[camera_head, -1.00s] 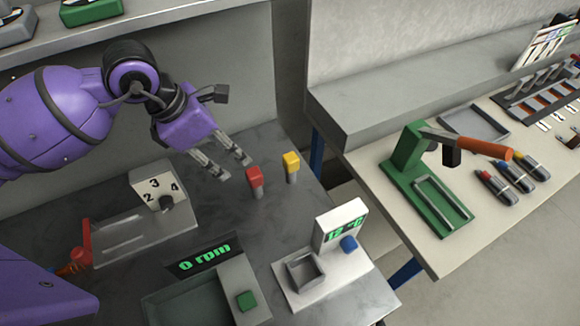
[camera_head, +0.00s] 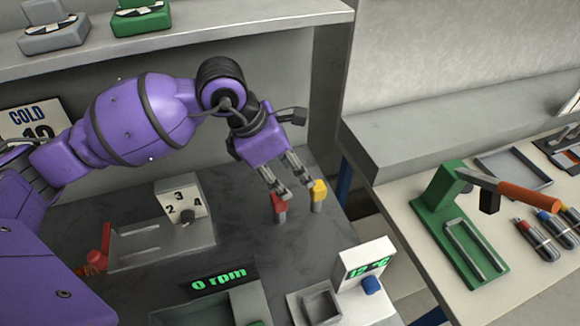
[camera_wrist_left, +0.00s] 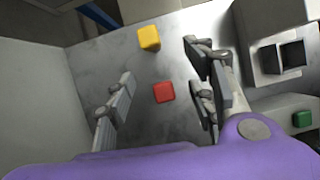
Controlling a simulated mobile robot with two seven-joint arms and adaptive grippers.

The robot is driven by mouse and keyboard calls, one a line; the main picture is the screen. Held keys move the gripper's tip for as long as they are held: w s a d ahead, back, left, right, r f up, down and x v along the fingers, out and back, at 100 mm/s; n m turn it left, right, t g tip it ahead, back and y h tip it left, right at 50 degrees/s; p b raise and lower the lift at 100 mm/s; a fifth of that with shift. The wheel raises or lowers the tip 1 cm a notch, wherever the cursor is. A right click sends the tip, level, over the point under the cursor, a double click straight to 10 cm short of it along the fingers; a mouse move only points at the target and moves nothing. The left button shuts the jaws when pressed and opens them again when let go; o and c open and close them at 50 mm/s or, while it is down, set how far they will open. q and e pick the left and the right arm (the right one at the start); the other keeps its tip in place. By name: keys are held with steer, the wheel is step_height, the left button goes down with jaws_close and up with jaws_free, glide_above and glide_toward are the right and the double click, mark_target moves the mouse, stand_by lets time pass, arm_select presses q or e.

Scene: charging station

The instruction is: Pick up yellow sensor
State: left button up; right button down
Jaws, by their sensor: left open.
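The yellow sensor (camera_head: 319,190) stands upright on the grey metal table, a small yellow cap on a grey stem. The red sensor (camera_head: 279,202) stands just left of it. My left gripper (camera_head: 295,187) is open and empty above and behind the two, its fingertips close to both; I cannot tell whether they touch. In the left wrist view the yellow sensor (camera_wrist_left: 149,39) is at upper centre, beyond the fingers. The red sensor (camera_wrist_left: 164,92) shows between the open fingers (camera_wrist_left: 162,62). My right gripper is not in view.
A white temperature unit (camera_head: 366,262) and an rpm unit (camera_head: 220,279) stand at the table's front. A numbered dial unit (camera_head: 183,205) is to the left. A shelf (camera_head: 200,50) runs overhead behind my arm. A side bench with a green stand (camera_head: 440,205) is across a gap at right.

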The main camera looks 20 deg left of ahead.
mark_target(316, 187)
arm_select(q)
steer(key=shift+n+y, duration=0.4)
steer(key=w+d+f, duration=0.2)
steer(key=d+f, duration=0.1)
steer(key=shift+w+d+f, duration=0.2)
steer(key=shift+w+d, duration=0.05)
steer(key=shift+w, duration=0.1)
steer(key=shift+d+f, duration=0.1)
steer(key=shift+f, duration=0.2)
steer(key=x, duration=0.5)
steer(key=shift+w+f, duration=0.15)
steer(key=shift+w, duration=0.3)
steer(key=shift+d+f, duration=0.1)
steer(key=shift+f, duration=0.35)
steer(key=shift+w, duration=0.1)
steer(key=c, duration=1)
steer(key=shift+c, duration=1.3)
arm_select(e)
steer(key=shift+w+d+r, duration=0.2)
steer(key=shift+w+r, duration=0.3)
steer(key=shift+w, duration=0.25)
